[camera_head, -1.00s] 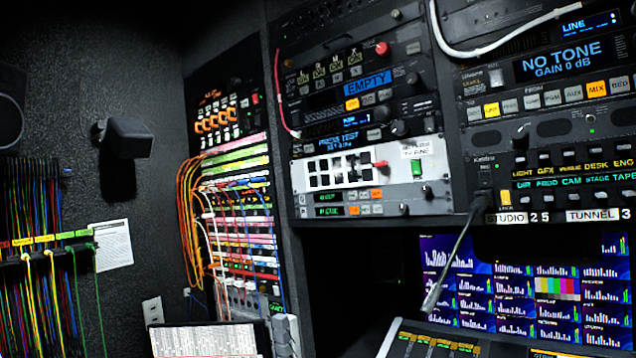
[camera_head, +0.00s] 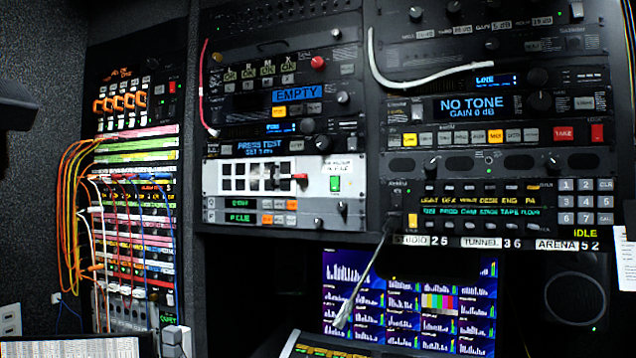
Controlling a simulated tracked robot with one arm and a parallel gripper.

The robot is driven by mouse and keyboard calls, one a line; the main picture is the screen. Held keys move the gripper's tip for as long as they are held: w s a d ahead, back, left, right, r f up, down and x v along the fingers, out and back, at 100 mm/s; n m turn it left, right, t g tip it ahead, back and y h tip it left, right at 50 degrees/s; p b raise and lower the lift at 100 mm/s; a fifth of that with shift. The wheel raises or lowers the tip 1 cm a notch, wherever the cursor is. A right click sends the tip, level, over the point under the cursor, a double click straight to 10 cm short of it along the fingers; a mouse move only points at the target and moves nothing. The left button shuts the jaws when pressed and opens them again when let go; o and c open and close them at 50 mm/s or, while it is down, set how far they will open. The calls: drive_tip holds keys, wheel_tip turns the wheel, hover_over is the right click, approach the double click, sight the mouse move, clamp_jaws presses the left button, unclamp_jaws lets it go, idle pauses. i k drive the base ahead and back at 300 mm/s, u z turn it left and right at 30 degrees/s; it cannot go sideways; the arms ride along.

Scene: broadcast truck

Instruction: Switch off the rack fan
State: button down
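No panel carries a "rack fan" label that I can read for sure. A white panel (camera_head: 212,178) sits in the middle rack, with a dark grid of square openings (camera_head: 255,177) that could be a fan vent. A red lever or knob (camera_head: 300,177) sticks out at the right of the grid. A green rocker switch (camera_head: 335,184) is set in the same panel, under a small white label (camera_head: 336,166) too small to read. I cannot tell the switch's position. My gripper is not in view.
A white cable (camera_head: 420,84) loops across the upper units. Patch cords (camera_head: 72,215) hang over the left rack. A multi-picture screen (camera_head: 410,300) stands behind a lit console (camera_head: 322,347) at the bottom.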

sight(334, 180)
drive_tip(key=i, duration=1)
drive_tip(key=z, duration=0.05)
